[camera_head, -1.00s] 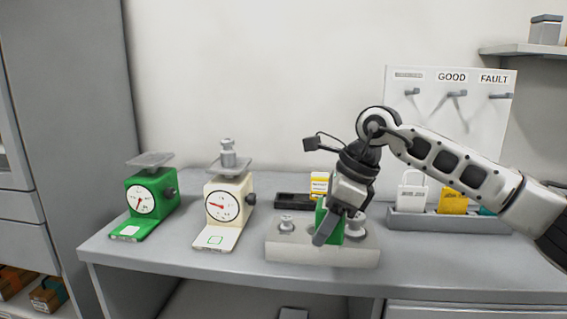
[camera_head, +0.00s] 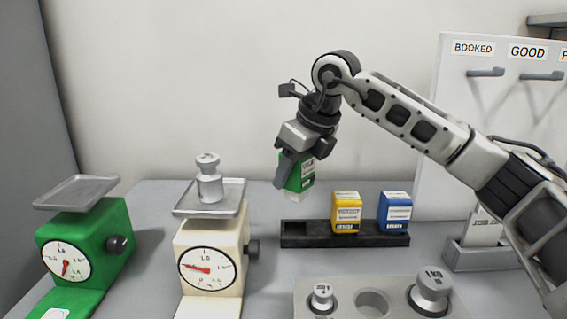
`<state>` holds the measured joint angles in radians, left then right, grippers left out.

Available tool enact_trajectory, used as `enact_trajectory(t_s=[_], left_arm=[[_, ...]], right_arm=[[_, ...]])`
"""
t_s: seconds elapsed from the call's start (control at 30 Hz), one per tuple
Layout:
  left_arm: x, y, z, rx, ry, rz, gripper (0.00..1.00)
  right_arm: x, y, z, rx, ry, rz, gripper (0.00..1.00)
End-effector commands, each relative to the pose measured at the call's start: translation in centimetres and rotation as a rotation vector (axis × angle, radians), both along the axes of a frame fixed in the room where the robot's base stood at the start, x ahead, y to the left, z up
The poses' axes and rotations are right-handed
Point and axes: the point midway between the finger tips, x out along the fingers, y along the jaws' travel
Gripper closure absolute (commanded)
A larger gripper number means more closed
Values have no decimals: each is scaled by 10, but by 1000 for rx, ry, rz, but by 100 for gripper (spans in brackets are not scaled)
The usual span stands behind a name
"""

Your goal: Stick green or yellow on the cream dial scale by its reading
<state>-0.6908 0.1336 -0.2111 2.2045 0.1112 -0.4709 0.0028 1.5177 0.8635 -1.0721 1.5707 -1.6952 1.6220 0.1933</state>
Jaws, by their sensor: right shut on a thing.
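The cream dial scale (camera_head: 230,240) stands left of centre. A metal weight (camera_head: 209,180) sits on its pan, and its red needle points left, slightly up, on the white dial (camera_head: 207,269). My right gripper (camera_head: 294,176) is shut on a green box (camera_head: 300,174), held tilted above the table, to the right of the scale's pan. A yellow box (camera_head: 346,212) stands in the black rack (camera_head: 298,240), beside a blue box (camera_head: 395,212). The rack's left slot is empty. My left gripper is not in view.
A green dial scale (camera_head: 112,227) with an empty pan stands at the left. A weight block (camera_head: 345,297) at the front holds two weights and an empty hole. A grey holder (camera_head: 468,258) and a hook board (camera_head: 480,110) are at the right.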

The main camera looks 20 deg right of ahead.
Motion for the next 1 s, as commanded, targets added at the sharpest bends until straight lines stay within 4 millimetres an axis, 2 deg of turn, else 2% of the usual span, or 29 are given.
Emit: enact_trajectory(t_s=[0.2,0.6,1.0], left_arm=[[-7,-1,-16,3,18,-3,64],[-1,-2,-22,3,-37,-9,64],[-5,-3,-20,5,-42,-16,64]], right_arm=[[0,0,-15,0,0,0,73],[0,0,-52,0,0,1,73],[0,0,-58,0,-1,1,73]])
